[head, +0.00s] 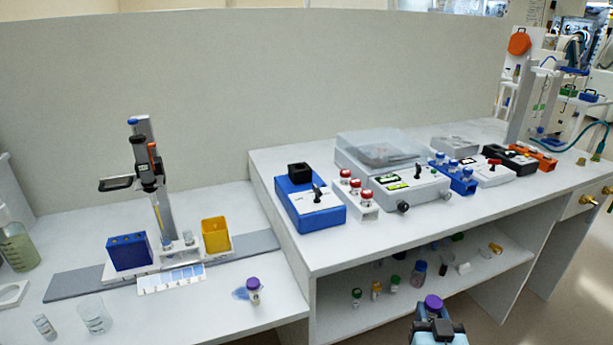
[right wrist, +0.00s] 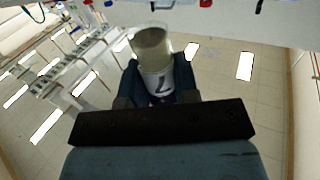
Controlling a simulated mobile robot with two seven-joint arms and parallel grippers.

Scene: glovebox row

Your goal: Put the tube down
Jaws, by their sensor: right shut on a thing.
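A tube with a purple cap (head: 433,302) is at the bottom of the head view, right of centre. My right gripper (head: 437,328) is shut on it, in front of the bench's open lower shelf. In the right wrist view the tube (right wrist: 155,62) stands up between the fingers of my right gripper (right wrist: 158,95). It looks clear with a pale label bearing a dark mark. Another purple-capped tube (head: 254,291) stands on the lower left bench beside a bluish patch. My left gripper is not in view.
The left bench holds a blue rack (head: 129,252), a yellow box (head: 215,235), a stand (head: 148,165) and glass beakers. The raised right bench holds a blue device (head: 309,205), red-capped vials and a balance (head: 395,178). Bare bench lies along the right bench's front edge.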

